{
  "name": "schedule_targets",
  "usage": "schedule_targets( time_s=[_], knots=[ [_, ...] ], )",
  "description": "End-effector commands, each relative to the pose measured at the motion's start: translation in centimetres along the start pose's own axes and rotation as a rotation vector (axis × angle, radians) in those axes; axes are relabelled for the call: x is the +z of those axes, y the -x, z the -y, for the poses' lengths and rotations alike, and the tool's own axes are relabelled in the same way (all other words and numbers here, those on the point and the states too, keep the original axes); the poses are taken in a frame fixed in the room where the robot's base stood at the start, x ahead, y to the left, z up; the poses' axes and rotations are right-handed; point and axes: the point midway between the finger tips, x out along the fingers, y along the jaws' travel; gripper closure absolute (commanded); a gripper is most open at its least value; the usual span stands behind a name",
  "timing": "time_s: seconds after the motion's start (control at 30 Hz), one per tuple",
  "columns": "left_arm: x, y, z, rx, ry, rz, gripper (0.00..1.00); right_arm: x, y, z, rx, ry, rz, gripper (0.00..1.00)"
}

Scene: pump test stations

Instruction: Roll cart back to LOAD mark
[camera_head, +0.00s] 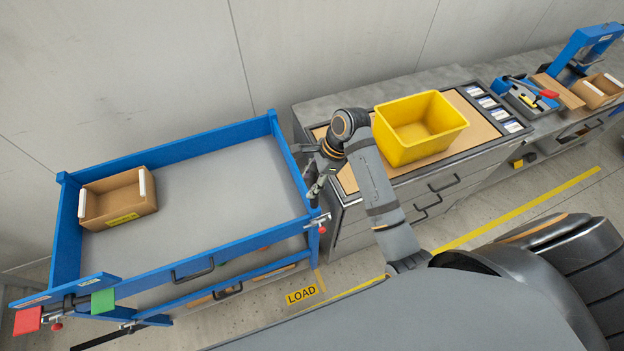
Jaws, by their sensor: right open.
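The cart (215,190) has a blue frame and a grey deck and stands at the left by the wall. A yellow LOAD mark (302,295) is on the floor just beyond the cart's front right corner. A black handle (192,271) is on the cart's near side. My right gripper (315,188) is open at the cart's right end, close to its blue rail. I cannot tell whether it touches the rail. My left gripper is not in view.
A cardboard box (119,199) is on the cart deck. Red (27,320) and green (103,301) tabs are at its near left corner. A yellow bin (418,126) stands on the workbench (350,92) to the right. A yellow floor line (520,212) runs before the bench.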

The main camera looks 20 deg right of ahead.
Motion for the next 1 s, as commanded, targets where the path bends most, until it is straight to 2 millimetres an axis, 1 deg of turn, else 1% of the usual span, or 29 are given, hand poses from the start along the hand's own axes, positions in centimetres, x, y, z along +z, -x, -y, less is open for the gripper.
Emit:
schedule_targets(
  time_s=[0.07,0.17,0.27,0.33,0.4,0.7,0.9,1.0],
  knots=[
    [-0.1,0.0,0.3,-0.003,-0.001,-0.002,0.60,0.0,0.1,0.0,0.000,0.000,-0.001,0.51],
    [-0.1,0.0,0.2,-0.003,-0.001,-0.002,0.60,0.0,1.1,0.1,-0.004,0.001,-0.001,0.51],
    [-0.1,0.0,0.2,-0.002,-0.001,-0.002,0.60,0.1,3.2,0.1,-0.005,0.003,-0.004,0.51],
    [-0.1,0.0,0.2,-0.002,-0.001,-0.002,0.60,0.1,5.2,0.1,-0.007,0.003,-0.006,0.51],
    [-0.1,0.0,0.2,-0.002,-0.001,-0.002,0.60,-1.6,5.6,0.0,-0.001,-0.001,-0.013,0.51],
    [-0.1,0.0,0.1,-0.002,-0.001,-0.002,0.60,-7.3,8.0,-0.1,0.001,-0.002,-0.012,0.51],
    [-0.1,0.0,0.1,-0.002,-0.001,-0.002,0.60,-9.9,9.1,-0.1,0.001,0.000,-0.008,0.51],
    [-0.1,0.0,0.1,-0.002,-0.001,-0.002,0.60,-10.6,9.4,-0.1,0.001,-0.001,-0.005,0.51]
  ],
)
